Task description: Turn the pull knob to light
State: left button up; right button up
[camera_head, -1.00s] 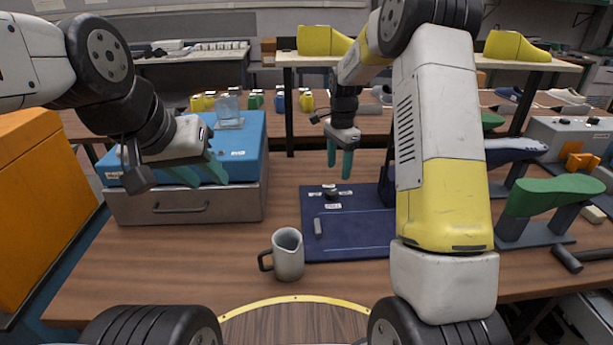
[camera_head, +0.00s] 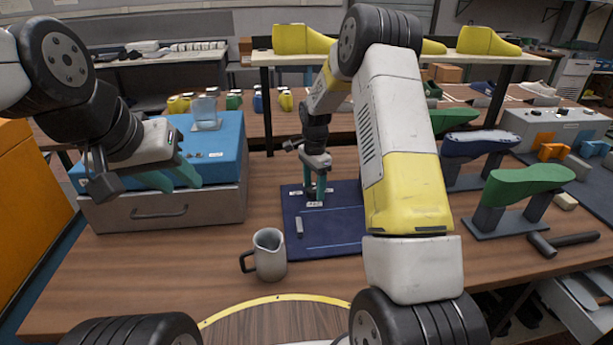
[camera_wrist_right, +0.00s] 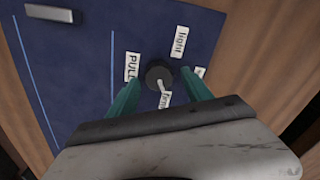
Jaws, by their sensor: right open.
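The round black pull knob (camera_wrist_right: 158,73) sits on the dark blue panel (camera_head: 335,238), with a pale pointer line on it. White labels surround it: "PULL" (camera_wrist_right: 133,66), "light" (camera_wrist_right: 180,42), and others partly covered or unreadable. The pointer is towards the label at the gripper side (camera_wrist_right: 166,99), away from "light". My right gripper (camera_head: 315,190) is open over the panel, its green fingers on either side of the knob in the wrist view (camera_wrist_right: 159,82). Contact cannot be made out. My left gripper (camera_head: 178,178) is open and empty in front of the blue case.
A grey pitcher (camera_head: 268,254) stands just left of the panel. The blue case (camera_head: 225,150) rests on a drawer box (camera_head: 160,212) with a glass (camera_head: 205,112) on top. Green (camera_head: 525,182) and navy (camera_head: 480,144) shoe lasts on stands are at right, near a hammer (camera_head: 560,244).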

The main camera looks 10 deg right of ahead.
grip_shut()
jog(key=shift+n, duration=0.3)
jog(key=n, duration=0.5)
jog(key=shift+w+a, duration=0.1)
jog(key=n, duration=0.6)
jog(key=shift+a+n, duration=0.15)
jog(key=shift+n, duration=0.25)
jog(key=n, duration=0.6)
jog(key=shift+a, duration=0.15)
jog(key=n, duration=0.5)
jog(key=shift+a+r, duration=0.1)
jog(key=shift+n, duration=0.4)
